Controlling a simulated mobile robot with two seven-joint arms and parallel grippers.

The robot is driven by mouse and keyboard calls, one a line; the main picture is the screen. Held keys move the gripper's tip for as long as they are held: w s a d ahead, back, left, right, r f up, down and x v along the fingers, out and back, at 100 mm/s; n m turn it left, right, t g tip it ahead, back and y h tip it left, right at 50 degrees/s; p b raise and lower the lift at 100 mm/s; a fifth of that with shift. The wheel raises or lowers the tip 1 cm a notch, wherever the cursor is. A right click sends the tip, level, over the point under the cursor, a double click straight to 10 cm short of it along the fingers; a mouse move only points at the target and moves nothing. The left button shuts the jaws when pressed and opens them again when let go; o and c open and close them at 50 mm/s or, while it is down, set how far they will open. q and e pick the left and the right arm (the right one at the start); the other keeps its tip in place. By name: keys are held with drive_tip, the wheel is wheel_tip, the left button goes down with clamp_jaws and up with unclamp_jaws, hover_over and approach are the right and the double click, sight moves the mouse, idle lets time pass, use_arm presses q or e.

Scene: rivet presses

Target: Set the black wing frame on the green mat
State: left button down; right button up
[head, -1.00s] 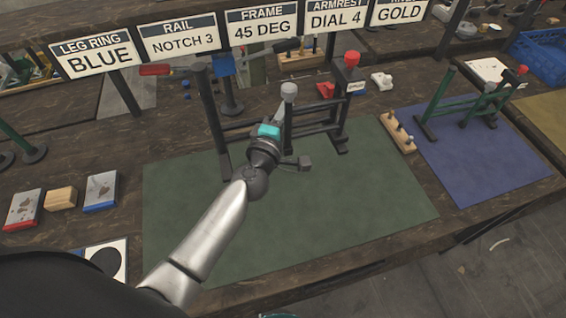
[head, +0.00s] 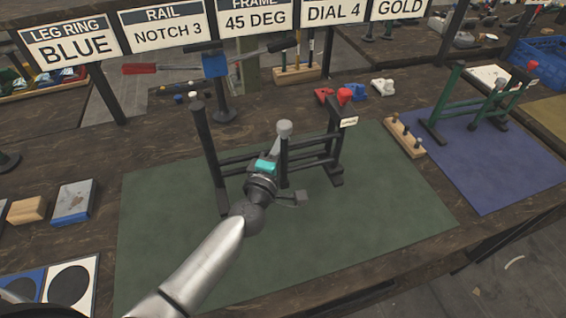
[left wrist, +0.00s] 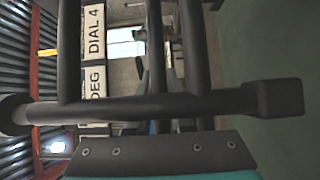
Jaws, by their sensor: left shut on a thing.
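The black wing frame (head: 212,160) is upright, with two end posts, rails between them, a grey-knobbed middle post, a red knob and a small white label at its right end. It is over the green mat (head: 390,225), both feet within the mat's outline. I cannot tell whether the feet touch it. My left gripper (head: 268,168), with a teal part, is shut on the frame near its middle. In the left wrist view the frame's dark bars (left wrist: 150,107) fill much of the picture, just beyond the riveted finger plate. My right gripper is not in view.
A blue mat (head: 490,165) with a green frame (head: 465,103) lies to the right, a wooden peg block (head: 404,138) between the mats. Signs (head: 165,27) and a red-handled tool (head: 150,69) stand behind. Blocks (head: 74,202) lie at left. The green mat's front is bare.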

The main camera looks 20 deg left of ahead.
use_arm(q)
drive_tip(key=shift+f+b, duration=1.95)
drive_tip(key=shift+f, duration=0.4)
drive_tip(key=shift+f, duration=0.1)
drive_tip(key=c, duration=1.2)
unclamp_jaws()
drive_tip(key=shift+f, duration=0.2)
drive_tip(key=shift+c, duration=0.2)
drive_tip(key=o, duration=0.4)
drive_tip(key=shift+o, duration=0.2)
drive_tip(key=shift+r, duration=0.15)
drive_tip(key=shift+s, duration=0.25)
drive_tip(key=s, duration=1.1)
drive_tip(key=shift+s+a+p, duration=0.2)
drive_tip(key=shift+s+p, duration=0.1)
